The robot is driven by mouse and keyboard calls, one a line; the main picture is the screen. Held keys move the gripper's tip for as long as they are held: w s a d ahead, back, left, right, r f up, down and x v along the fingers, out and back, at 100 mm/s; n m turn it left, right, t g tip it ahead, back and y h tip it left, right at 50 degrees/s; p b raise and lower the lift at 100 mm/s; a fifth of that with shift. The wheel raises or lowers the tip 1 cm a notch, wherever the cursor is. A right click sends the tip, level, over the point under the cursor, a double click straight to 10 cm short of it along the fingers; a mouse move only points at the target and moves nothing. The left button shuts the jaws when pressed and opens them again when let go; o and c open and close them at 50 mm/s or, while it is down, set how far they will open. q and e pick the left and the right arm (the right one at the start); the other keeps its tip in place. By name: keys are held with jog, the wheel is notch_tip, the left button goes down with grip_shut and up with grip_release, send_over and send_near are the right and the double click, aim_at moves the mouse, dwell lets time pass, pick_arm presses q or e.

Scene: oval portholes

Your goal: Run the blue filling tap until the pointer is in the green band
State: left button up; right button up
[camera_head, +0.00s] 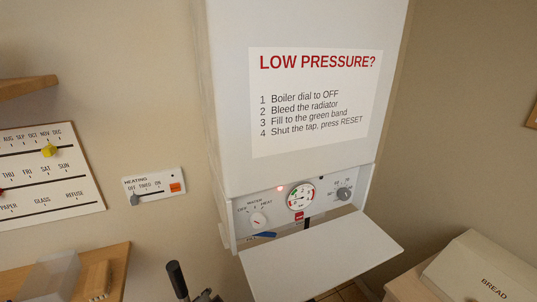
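The blue filling tap (265,235) is a small lever under the boiler panel, lying nearly level beside a partly hidden "FILL" label. The round pressure gauge (301,197) sits in the middle of the panel, with green and red marks on its face. Its pointer is too small to read against the green band. A dark, finger-like part at the bottom edge appears to be my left gripper (192,285). It is cut off by the frame, below and left of the tap and apart from it. My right gripper is not in view.
The boiler's white flap (320,252) hangs open below the panel. A bread box (470,272) stands right, a wooden shelf (118,262) left.

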pick_arm(q)
jog(key=shift+s+a+n+g+h, duration=0.6)
jog(key=shift+s+a+n+g, duration=0.85)
jog(key=shift+s, duration=1.65)
jog(key=shift+s+a+n+g+h, duration=0.9)
jog(key=shift+s+n, duration=1.05)
jog(key=shift+s, duration=1.15)
notch_tip(320, 180, down, 35)
jog(key=s+g+b, duration=0.1)
jog(key=s, duration=0.2)
jog(key=s+a+f, duration=0.2)
jog(key=s+f, duration=0.8)
jog(key=s, duration=0.1)
jog(key=s+a+f+g+b, duration=0.1)
jog(key=s+a+f, duration=0.1)
jog(key=s+f, duration=0.8)
jog(key=shift+s+a+f+y, duration=0.2)
jog(key=shift+s+f+y, duration=0.1)
jog(key=shift+s+y, duration=0.15)
